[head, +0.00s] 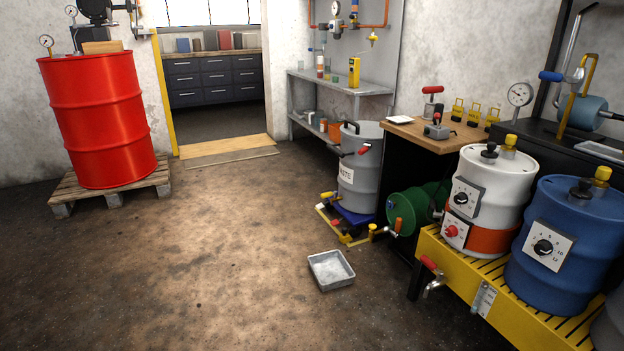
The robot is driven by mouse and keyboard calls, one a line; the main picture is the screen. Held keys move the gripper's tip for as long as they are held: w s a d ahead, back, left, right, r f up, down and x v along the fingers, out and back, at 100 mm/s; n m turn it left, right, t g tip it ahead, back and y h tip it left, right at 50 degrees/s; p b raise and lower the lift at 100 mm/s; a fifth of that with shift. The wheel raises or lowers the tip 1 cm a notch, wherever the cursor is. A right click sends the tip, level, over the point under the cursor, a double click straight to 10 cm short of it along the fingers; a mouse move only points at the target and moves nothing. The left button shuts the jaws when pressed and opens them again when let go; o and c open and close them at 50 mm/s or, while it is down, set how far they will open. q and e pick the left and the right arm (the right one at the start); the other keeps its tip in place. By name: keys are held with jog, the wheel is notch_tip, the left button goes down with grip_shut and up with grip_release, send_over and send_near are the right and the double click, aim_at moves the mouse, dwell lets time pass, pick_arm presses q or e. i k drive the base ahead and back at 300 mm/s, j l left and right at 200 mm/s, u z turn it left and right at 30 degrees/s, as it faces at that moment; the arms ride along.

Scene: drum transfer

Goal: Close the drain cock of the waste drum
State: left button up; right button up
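The waste drum (352,190) is a grey drum with a white label reading partly "STE", right of centre in the head view. It stands upright on a low blue and yellow base (352,217). A dark fitting with a red handle (364,150) is on its upper side. A small yellow part (328,195) shows low on its left side. I cannot tell which of these is the drain cock, or whether it is open or shut. Neither of my grippers is in view.
A grey tray (331,283) lies on the floor in front of the waste drum. A green drum (412,212) lies on its side to the right, beside a yellow rack (470,285) with white and blue drums. A red drum (100,120) stands on a pallet at left. The middle floor is clear.

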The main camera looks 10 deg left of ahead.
aim_at(330, 194)
jog(key=i+j+u, duration=0.1)
jog(key=i, duration=0.5)
jog(key=i+j, duration=0.15)
jog(key=i, duration=0.45)
jog(key=i+j+z, duration=0.3)
jog(key=i, duration=0.4)
jog(key=i+j+z, duration=0.3)
jog(key=i, duration=0.4)
jog(key=i+j+z, duration=0.3)
jog(key=i+j, duration=0.3)
jog(key=i, duration=0.05)
